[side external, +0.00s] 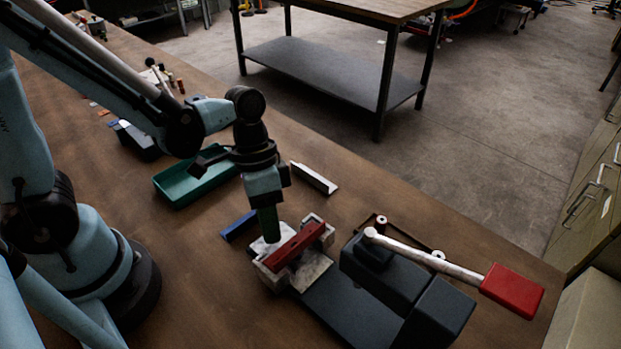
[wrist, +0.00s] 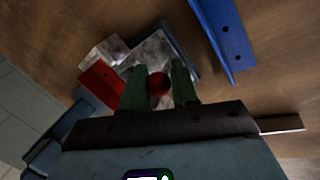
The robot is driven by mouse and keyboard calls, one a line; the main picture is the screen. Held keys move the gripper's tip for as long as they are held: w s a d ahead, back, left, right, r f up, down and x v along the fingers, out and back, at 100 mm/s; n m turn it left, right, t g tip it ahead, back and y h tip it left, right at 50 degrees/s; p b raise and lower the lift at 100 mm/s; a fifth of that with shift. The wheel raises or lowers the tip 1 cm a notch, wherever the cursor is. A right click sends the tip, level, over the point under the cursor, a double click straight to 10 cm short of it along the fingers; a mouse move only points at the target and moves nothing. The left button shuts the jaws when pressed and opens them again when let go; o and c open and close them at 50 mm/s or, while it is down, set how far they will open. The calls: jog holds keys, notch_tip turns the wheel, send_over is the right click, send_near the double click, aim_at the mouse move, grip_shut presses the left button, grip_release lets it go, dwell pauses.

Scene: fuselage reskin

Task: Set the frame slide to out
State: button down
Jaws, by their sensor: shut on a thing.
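In the wrist view, the green fingers of my gripper (wrist: 159,82) are shut on a round red knob (wrist: 158,86), one finger on each side. The knob seems to belong to the frame slide, whose body is mostly hidden by the fingers. A red bar (side external: 297,244) lies across the top of the fixture, and it also shows left of the fingers in the wrist view (wrist: 101,84). The slide's position along its travel cannot be told.
A dark machine (side external: 390,275) with a long lever and red handle (side external: 512,290) stands right of the fixture. A blue strip (side external: 238,226), a pale angled strip (side external: 314,178) and a teal tray (side external: 190,180) lie nearby.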

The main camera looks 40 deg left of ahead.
jog(key=shift+w+a, duration=0.1)
jog(key=shift+a, duration=0.15)
jog(key=c, duration=0.8)
grip_release()
jog(key=shift+c, duration=0.2)
jog(key=v, duration=1.2)
jog(key=shift+d, duration=0.15)
jog(key=w+a+n+t+y, duration=0.2)
jog(key=a+n+t+y, duration=0.1)
jog(key=a+n+t, duration=0.2)
jog(key=a+t, duration=0.2)
jog(key=t, duration=0.1)
jog(key=shift+t, duration=0.4)
